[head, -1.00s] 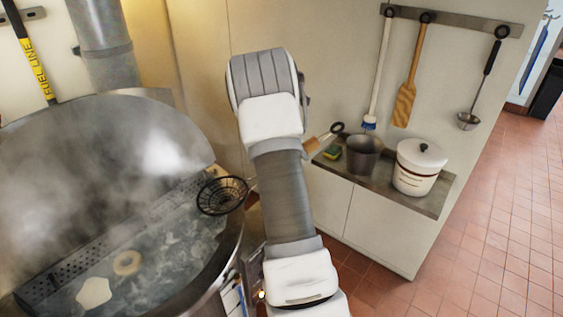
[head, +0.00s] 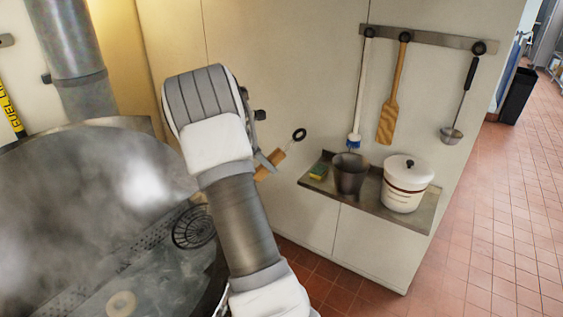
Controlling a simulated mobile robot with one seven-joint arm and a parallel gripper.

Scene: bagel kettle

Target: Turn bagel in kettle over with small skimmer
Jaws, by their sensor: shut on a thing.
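The small skimmer's black wire basket (head: 193,227) is over the right side of the steaming kettle (head: 80,131), inside the rim. Its wooden handle (head: 270,166) with a dark end ring sticks out to the right of my arm. My gripper (head: 262,160) is shut on the skimmer; my arm hides most of the jaws and the skimmer's shaft. A bagel (head: 121,304) floats in the kettle at the bottom left of the view, apart from the basket. Steam blurs the water.
A ledge (head: 421,216) at right holds a sponge (head: 318,171), a dark bucket (head: 350,174) and a white lidded crock (head: 405,184). A brush (head: 356,120), wooden paddle (head: 389,105) and ladle (head: 452,134) hang above. A perforated strip (head: 133,247) crosses the kettle.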

